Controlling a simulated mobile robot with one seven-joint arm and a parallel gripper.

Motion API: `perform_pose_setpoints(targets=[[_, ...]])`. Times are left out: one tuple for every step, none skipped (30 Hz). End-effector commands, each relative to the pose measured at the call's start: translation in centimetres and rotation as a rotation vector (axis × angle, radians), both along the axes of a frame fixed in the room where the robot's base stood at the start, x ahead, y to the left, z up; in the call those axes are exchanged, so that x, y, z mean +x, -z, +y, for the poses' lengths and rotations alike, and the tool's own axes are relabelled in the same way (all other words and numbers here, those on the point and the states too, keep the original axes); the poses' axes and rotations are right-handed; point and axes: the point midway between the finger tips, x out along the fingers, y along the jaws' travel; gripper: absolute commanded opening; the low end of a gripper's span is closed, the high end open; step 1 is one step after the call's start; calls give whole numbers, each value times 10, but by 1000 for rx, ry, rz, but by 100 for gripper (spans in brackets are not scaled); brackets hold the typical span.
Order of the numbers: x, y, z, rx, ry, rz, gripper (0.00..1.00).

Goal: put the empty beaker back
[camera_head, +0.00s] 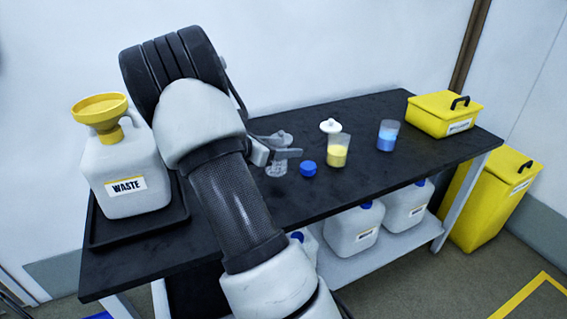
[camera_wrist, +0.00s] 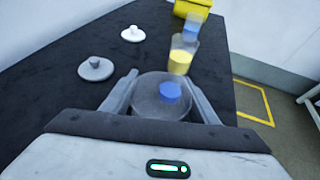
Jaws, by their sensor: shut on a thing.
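My gripper (camera_head: 280,153) is shut on a clear, empty-looking beaker (camera_head: 276,170). In the wrist view the beaker (camera_wrist: 146,90) is upright between the two fingers (camera_wrist: 160,95). It is low over the black bench (camera_head: 345,185); I cannot tell whether its base touches. A blue cap (camera_head: 308,168) lies just right of it, and its blue shows through the clear wall in the wrist view. To the right stand a beaker of yellow contents (camera_head: 338,152) and, farther along, a beaker of blue contents (camera_head: 388,136).
A white lid (camera_head: 330,125) and a grey lid (camera_wrist: 96,69) lie behind the beaker. A waste canister (camera_head: 125,170) with yellow funnel stands in a black tray (camera_head: 135,232) at left. A yellow box (camera_head: 440,115) is at the right end. The front right bench is clear.

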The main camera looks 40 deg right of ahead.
Motion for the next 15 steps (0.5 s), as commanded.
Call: perform_pose_setpoints(targets=[[0, 5, 0, 0, 0, 1, 25], [0, 9, 0, 0, 0, 2, 25], [0, 15, 0, 1, 0, 3, 25], [-1, 20, 0, 1, 0, 3, 25], [-1, 25, 0, 1, 0, 2, 25], [-1, 31, 0, 0, 0, 3, 25], [0, 34, 0, 0, 0, 2, 25], [0, 36, 0, 0, 0, 2, 25], [0, 37, 0, 0, 0, 1, 25], [0, 37, 0, 0, 0, 0, 25], [0, 36, 0, 0, 0, 0, 25], [0, 36, 0, 0, -1, -1, 25], [0, 36, 0, 0, -1, 0, 25], [0, 36, 0, 0, -1, 0, 25], [0, 36, 0, 0, -1, 0, 25]])
